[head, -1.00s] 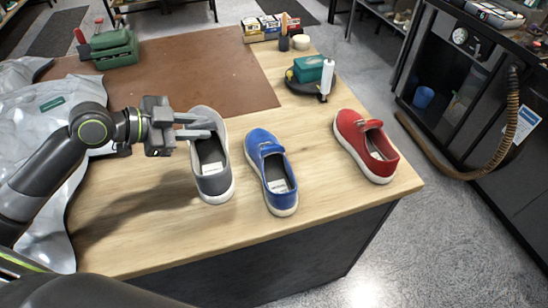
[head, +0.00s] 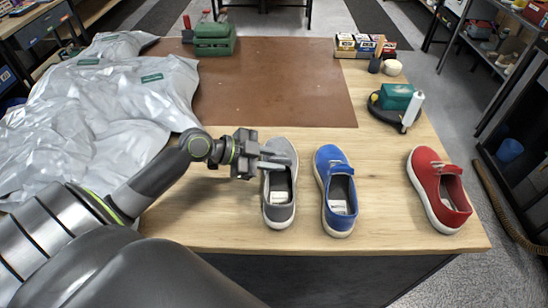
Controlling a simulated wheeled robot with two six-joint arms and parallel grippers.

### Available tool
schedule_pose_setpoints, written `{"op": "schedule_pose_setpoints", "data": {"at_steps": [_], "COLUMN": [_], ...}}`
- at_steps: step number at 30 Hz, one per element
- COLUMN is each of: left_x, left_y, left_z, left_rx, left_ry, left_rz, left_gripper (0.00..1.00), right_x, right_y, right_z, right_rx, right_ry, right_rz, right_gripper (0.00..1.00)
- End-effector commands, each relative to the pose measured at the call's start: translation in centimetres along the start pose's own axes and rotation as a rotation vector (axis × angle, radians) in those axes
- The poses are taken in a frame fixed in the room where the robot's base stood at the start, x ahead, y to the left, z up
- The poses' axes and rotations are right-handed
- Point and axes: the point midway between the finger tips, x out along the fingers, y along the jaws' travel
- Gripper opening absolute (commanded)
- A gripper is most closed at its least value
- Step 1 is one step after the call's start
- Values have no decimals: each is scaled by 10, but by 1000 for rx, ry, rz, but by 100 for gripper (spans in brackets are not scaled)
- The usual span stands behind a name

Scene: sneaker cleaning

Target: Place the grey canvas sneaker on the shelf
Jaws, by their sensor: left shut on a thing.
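The grey canvas sneaker (head: 279,212) is at the front middle of the wooden bench, toe pointing to the back, with a white sole and a pale insole label. My left gripper (head: 275,160) reaches in from the left and is shut on its upper near the tongue, hiding part of it. I cannot tell whether the sole touches the bench. A shelf (head: 512,60) with things on it stands at the far right, away from the bench. My right gripper is not in view.
A blue sneaker (head: 336,185) stands close on the grey one's right, and a red sneaker (head: 440,190) farther right. A tray (head: 392,118) with a teal block and white bottle is behind. Silvery bags (head: 100,100) cover the bench's left.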

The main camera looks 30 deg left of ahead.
Motion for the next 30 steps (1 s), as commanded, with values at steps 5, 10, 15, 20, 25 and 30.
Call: {"op": "schedule_pose_setpoints", "data": {"at_steps": [5,10,15,20,25,30], "left_x": [0,2,1,1,1,-7], "left_y": [0,1,1,1,0,0], "left_z": [0,3,2,2,1,3], "left_rx": [3,3,1,1,2,4], "left_ry": [2,2,0,0,0,-4], "left_rz": [-1,-1,0,0,0,-1], "left_gripper": [0,0,41,43,43,43], "right_x": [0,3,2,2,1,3], "right_y": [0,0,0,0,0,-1], "right_z": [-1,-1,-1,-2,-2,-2], "right_rx": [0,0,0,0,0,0], "right_ry": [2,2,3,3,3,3], "right_rz": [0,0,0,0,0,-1], "right_gripper": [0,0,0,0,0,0]}}
